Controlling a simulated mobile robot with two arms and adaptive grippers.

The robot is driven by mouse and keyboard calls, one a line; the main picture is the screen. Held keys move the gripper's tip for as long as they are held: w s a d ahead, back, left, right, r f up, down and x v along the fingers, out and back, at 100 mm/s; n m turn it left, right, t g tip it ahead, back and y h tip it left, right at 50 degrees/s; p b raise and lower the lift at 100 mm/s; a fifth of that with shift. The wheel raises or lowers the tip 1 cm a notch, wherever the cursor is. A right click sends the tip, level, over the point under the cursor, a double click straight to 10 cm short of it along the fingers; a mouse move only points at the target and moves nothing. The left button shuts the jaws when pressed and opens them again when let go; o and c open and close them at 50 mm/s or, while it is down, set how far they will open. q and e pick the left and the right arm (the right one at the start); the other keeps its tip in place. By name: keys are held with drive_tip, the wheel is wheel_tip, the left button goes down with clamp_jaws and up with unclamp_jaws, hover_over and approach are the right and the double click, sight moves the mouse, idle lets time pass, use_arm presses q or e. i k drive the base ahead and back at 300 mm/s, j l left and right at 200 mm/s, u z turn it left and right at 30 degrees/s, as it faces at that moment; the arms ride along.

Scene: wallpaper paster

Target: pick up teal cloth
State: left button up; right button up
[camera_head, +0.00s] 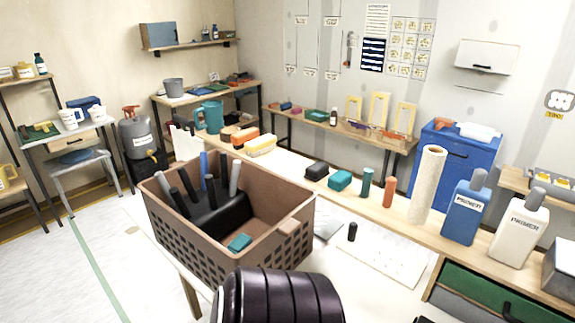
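A small teal piece (239,242) that looks like folded cloth lies inside the brown basket (295,228), near its front wall. The wall partly hides it. A second teal block-shaped item (340,181) sits on the long table, right of a black block; I cannot tell whether it is cloth. A dark ribbed cylinder at the bottom centre, in front of the basket, seems to be part of my arm; it covers some of the table. I see no fingertips of either gripper.
The basket also holds a black item (222,215) and several upright handles. Right of it stand a teal cylinder (367,183), an orange cylinder (389,191), a tall paper roll (427,187), a blue primer bottle (466,212) and a white primer bottle (519,230).

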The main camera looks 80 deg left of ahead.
sight(242, 242)
drive_tip(key=u, duration=3)
drive_tip(key=i+j+z, duration=0.6)
drive_tip(key=i+j, duration=0.25)
drive_tip(key=j, duration=0.1)
